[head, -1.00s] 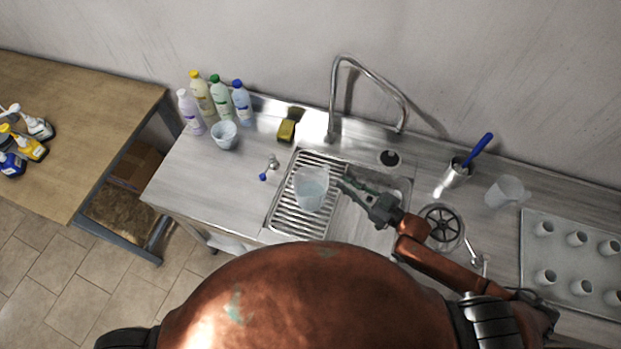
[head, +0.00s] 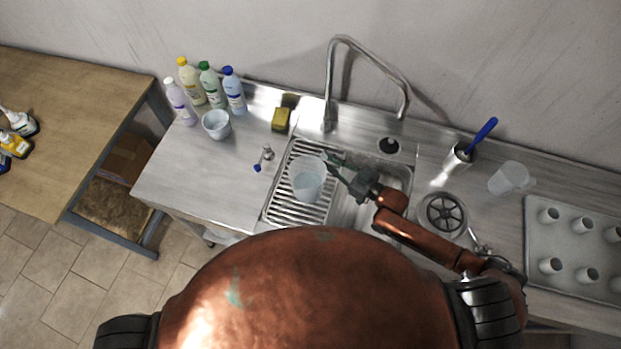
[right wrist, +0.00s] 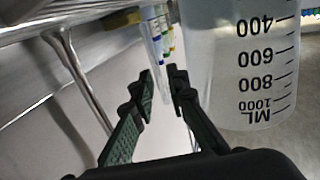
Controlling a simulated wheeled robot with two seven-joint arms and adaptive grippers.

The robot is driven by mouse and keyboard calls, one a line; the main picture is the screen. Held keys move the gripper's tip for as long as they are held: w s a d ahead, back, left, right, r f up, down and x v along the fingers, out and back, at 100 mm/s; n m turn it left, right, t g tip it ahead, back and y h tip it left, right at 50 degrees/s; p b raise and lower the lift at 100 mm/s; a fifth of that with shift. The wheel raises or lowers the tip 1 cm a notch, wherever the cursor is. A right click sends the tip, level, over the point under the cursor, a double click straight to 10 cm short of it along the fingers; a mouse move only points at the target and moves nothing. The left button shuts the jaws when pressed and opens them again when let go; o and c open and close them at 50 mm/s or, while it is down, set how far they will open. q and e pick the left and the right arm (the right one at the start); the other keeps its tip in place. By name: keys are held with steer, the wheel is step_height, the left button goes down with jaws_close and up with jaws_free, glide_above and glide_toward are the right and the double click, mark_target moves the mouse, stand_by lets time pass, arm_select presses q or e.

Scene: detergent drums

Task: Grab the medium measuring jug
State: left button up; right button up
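A translucent measuring jug (head: 307,184) stands upright on the ribbed drain rack left of the sink basin. In the right wrist view the jug (right wrist: 243,60) fills the upper right, its printed marks reading up to 1000 ML upside down. My right gripper (head: 332,166) is at the jug's right side, close to its rim. In the right wrist view the fingers (right wrist: 163,86) are apart, with the jug body to their right. I cannot tell whether they touch its handle. A second translucent jug (head: 508,178) stands on the right counter. My left gripper is not in view.
A tall faucet (head: 328,110) rises behind the sink. A yellow sponge (head: 281,118) lies by the faucet. A steel cup (head: 458,160) holds a blue-handled tool.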

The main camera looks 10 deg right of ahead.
steer(key=shift+w+a, duration=0.45)
steer(key=shift+a, duration=0.1)
steer(key=shift+c, duration=0.2)
jaws_close()
steer(key=shift+r, duration=0.3)
